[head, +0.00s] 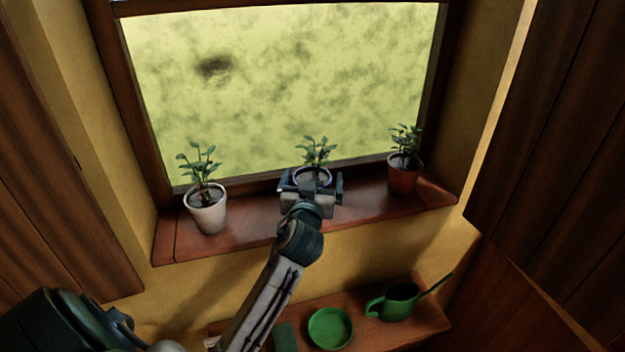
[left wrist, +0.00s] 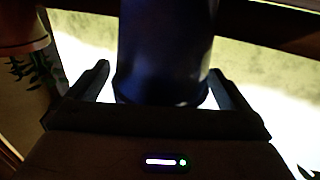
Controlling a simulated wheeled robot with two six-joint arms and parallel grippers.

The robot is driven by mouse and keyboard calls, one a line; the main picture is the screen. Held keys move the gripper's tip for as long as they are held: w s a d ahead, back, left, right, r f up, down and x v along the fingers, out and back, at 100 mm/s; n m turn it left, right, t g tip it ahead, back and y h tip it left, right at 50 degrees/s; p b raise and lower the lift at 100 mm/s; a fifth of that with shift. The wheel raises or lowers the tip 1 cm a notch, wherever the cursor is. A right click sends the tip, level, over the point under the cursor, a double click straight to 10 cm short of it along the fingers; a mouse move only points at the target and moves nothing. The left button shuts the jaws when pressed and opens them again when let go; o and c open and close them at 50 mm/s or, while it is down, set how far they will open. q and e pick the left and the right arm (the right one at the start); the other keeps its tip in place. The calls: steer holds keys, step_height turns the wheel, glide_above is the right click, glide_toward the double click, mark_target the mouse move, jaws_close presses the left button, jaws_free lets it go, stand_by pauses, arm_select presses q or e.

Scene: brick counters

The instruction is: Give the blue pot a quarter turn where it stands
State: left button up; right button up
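The blue pot (head: 312,186) stands upright on the window sill with a leafy plant (head: 317,150) in it, between two other pots. My left gripper (head: 311,184) reaches it from the front, its fingers spread on either side of the pot. The left wrist view shows the dark blue pot (left wrist: 163,50) between the two fingers of my left gripper (left wrist: 160,82). A narrow bright gap shows beside the finger on the left; at the right one contact is hard to tell. The gripper body hides the pot's lower front in the head view. My right gripper is not in view.
A white pot (head: 208,215) stands left on the wooden sill (head: 250,228), and a terracotta pot (head: 403,178) right, both planted. The window (head: 290,80) is close behind. Below, a shelf (head: 375,335) holds a green dish (head: 330,328) and a green watering can (head: 397,302).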

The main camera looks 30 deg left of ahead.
arm_select(q)
steer(key=shift+f, duration=0.1)
steer(key=shift+s+d, duration=0.15)
steer(key=shift+s, duration=0.15)
steer(key=b+v, duration=0.3)
steer(key=v, duration=0.7)
steer(key=shift+s, duration=0.1)
